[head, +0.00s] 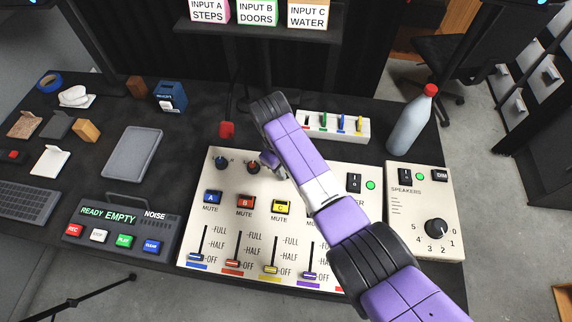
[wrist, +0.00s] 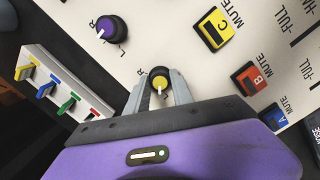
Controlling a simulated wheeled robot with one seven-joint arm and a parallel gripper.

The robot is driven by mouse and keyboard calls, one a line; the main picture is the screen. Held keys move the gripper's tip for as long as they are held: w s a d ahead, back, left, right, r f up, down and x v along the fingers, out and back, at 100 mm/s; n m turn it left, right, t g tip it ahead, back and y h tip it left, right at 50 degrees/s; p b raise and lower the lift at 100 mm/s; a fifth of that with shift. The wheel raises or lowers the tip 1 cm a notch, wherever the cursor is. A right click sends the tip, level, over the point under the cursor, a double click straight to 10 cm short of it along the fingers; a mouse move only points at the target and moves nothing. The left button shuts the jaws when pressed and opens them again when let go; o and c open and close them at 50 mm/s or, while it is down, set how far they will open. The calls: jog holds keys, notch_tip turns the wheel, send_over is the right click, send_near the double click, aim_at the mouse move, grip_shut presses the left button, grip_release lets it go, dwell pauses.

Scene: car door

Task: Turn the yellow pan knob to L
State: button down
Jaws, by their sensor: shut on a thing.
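The yellow pan knob (wrist: 160,76) is a black round knob with a yellow cap on the cream mixer panel (head: 335,180). My gripper (wrist: 160,80) is shut on it, with one grey finger on each side. The knob's pale pointer line points down in the wrist view, toward my palm. In the head view my gripper (head: 267,161) is partly visible beside my arm, which hides the yellow knob.
A purple pan knob (wrist: 111,28) with R and L marks is nearby. Blue (head: 221,163) and red (head: 253,167) knobs stand left. Mute buttons and sliders lie below. A cable box (head: 333,127) with coloured switches and a bottle (head: 411,122) stand behind.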

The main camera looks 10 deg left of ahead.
jog(key=shift+r+n+p, duration=0.1)
jog(key=shift+n+p, duration=0.25)
jog(key=shift+n, duration=1.15)
jog(key=shift+a, duration=0.1)
jog(key=c, duration=1.1)
grip_release()
jog(key=shift+s+a+r+b, duration=0.1)
jog(key=shift+s+a+r, duration=0.05)
jog(key=shift+r, duration=1.1)
jog(key=shift+s+a+r+b, duration=0.1)
jog(key=shift+a+r, duration=0.05)
jog(key=shift+r, duration=1.15)
jog(key=shift+s+a+r+b, duration=0.1)
jog(key=shift+s+a+r, duration=0.05)
jog(key=shift+r, duration=1.1)
